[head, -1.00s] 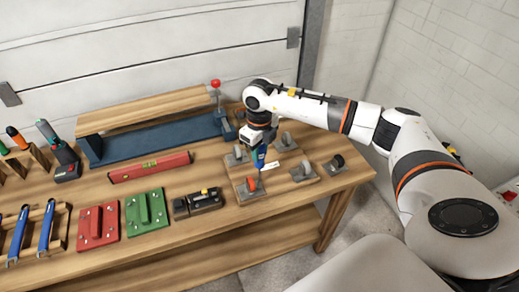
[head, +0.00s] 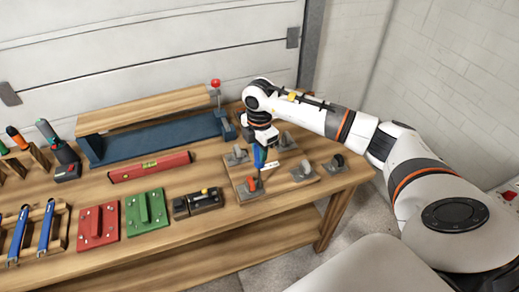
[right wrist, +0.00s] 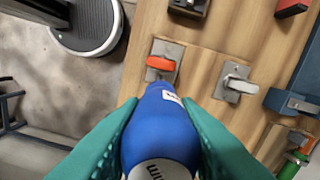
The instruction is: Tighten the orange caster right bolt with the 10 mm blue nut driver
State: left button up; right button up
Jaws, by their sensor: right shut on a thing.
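My right gripper (head: 262,147) is shut on the blue nut driver (head: 259,157). In the right wrist view the green fingers (right wrist: 160,150) clasp the sides of its blue handle (right wrist: 162,125). The driver points down, its shaft coming down at the right side of the orange caster (head: 252,183). The orange caster on its grey plate also shows in the right wrist view (right wrist: 160,64), beyond the handle. The driver's tip and the right bolt are too small or hidden to tell whether they touch. My left gripper is not in view.
Grey casters (head: 303,171) and a black caster (head: 338,161) stand close by at the table's right end. Red (head: 98,227) and green (head: 147,212) plates, a red level (head: 150,167) and a blue vise-like bench (head: 160,140) lie to the left.

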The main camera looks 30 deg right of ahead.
jog(key=shift+r+p, duration=2.45)
jog(key=shift+r, duration=1.1)
